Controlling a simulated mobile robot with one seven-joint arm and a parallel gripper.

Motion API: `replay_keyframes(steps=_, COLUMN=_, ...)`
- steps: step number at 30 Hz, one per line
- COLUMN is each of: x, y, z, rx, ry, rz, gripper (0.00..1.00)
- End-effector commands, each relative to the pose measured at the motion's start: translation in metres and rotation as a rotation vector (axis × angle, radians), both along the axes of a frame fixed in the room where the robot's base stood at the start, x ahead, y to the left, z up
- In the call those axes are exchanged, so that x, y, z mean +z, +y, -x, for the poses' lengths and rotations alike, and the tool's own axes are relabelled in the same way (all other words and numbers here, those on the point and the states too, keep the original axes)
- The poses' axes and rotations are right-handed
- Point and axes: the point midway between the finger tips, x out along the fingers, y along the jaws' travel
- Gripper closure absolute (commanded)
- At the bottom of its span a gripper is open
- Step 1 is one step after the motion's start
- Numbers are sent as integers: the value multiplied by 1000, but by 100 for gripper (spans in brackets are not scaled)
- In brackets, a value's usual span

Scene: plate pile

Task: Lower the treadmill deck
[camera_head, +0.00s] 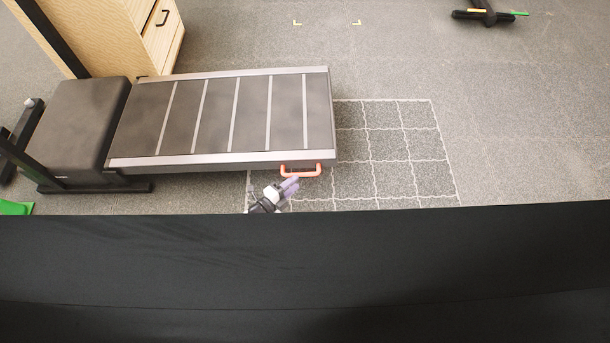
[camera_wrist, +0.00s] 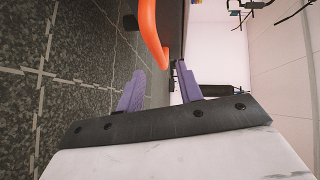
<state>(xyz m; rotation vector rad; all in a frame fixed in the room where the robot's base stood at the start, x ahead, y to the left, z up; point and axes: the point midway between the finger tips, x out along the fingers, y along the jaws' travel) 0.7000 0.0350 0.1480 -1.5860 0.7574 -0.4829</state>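The treadmill deck (camera_head: 185,112), dark grey with pale cross strips and light side rails, extends right from the motor housing. Its height above the floor is hard to judge from above. A red-orange U-shaped handle (camera_head: 303,176) sticks out from its near side, close to the right end. My gripper (camera_head: 290,184) is just in front of the handle, with purple fingers pointing toward it. In the wrist view, my gripper (camera_wrist: 160,82) has its fingers spread apart, and the orange handle (camera_wrist: 151,35) shows ahead of the gap between them. The fingers do not appear to touch the handle.
A dark motor housing (camera_head: 85,120) adjoins the deck's left end. A light wooden drawer cabinet (camera_head: 115,35) stands behind it. White grid lines (camera_head: 400,160) mark the floor right of the deck, which is clear. A dark object (camera_head: 488,16) lies at the far right.

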Motion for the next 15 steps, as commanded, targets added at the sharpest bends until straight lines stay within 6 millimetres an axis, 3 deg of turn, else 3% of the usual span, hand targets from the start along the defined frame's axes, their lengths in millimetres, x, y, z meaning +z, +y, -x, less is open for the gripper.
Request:
replay_keyframes(steps=6, x=-7, y=-31, z=-30, rx=-1, ry=-1, rz=1, gripper=64)
replay_keyframes(steps=15, x=-8, y=-47, z=-47, rx=2, ry=0, rz=1, gripper=64)
